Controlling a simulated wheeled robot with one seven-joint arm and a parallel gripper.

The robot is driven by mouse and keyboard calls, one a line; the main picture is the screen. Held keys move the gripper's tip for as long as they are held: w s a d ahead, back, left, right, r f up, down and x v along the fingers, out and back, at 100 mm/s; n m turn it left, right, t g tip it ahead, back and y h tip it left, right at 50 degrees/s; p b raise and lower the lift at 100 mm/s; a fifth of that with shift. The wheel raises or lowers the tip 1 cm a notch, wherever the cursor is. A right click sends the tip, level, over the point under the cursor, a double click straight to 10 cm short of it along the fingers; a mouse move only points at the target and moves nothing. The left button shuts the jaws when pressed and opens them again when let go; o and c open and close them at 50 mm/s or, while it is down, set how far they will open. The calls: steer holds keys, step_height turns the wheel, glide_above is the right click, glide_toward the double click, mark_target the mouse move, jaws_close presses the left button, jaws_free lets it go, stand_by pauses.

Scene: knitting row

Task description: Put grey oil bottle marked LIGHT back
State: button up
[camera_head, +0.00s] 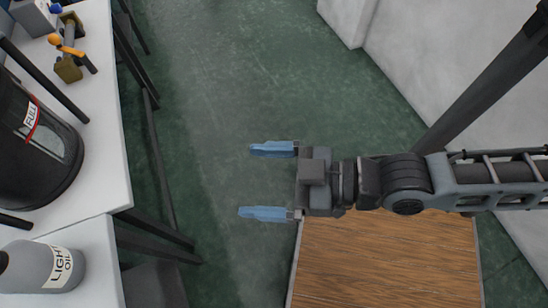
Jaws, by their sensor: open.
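My gripper (258,181) reaches in from the right with two blue fingers spread apart. It is open and empty, over the green floor. A wide gap of floor lies between it and the bottle.
Dark table legs stand below. A wooden top (390,260) lies at lower right, under my arm. The middle floor (215,80) is clear.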

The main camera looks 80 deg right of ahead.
steer(key=s+d+r+m+h, duration=0.1)
steer(key=s+r, duration=0.3)
steer(key=s, duration=0.1)
steer(key=shift+s+d+g, duration=0.2)
steer(key=shift+s+g, duration=0.2)
